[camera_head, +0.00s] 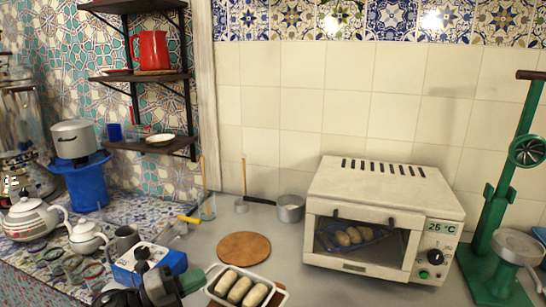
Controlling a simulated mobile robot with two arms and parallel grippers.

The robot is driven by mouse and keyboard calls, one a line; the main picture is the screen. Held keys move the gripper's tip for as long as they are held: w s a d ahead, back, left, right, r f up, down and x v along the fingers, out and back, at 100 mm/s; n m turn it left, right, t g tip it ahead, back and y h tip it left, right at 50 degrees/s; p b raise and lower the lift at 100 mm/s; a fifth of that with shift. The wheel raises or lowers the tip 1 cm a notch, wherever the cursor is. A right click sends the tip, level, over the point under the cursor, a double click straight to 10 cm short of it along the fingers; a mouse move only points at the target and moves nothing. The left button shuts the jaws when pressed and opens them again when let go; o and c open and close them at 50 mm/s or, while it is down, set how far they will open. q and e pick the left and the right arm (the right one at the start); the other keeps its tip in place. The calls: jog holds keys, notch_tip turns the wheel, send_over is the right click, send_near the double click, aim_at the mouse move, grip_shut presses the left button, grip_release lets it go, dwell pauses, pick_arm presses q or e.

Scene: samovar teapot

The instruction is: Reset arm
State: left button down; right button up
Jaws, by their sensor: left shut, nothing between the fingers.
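My left gripper (188,281) shows low in the head view, left of centre, with dark and grey-green parts. It is shut and holds nothing. It is just left of a white tray (279,298) that holds several oblong bread rolls (238,290). A blue and white box (150,261) with dark knobs is behind and left of it, partly covered. I cannot tell whether the gripper touches the tray or the box. My right gripper is not in view.
A toaster oven (385,187) with rolls inside stands right of centre. A round wooden board (244,248) lies behind the tray. A green press stand (500,205) is at the far right. Teapots (36,220) and cups crowd the left. The grey counter between board and oven is clear.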

pick_arm(q)
jog(key=s+a+f+n+t+y, duration=0.1)
jog(key=s+f+n+t+y, duration=0.1)
jog(key=s+f+n+y, duration=0.7)
jog(key=s+a+f+n+t+y, duration=0.1)
jog(key=s+a+f+n+y, duration=0.15)
jog(key=n+y, duration=0.75)
jog(key=s+f+n+g+h, duration=0.25)
jog(key=s+n+g, duration=0.2)
jog(key=s, duration=0.45)
jog(key=s+f+n+g+h, duration=0.1)
jog(key=s+f+n+g, duration=0.3)
jog(key=s, duration=0.6)
notch_tip(320, 180, down, 23)
jog(key=g, duration=0.2)
jog(key=s+a+f+m+g+p, duration=0.1)
jog(key=s+a+f, duration=0.2)
jog(key=s+f, duration=1.4)
jog(key=shift+s+f+y, duration=0.2)
jog(key=shift+f+y, duration=0.15)
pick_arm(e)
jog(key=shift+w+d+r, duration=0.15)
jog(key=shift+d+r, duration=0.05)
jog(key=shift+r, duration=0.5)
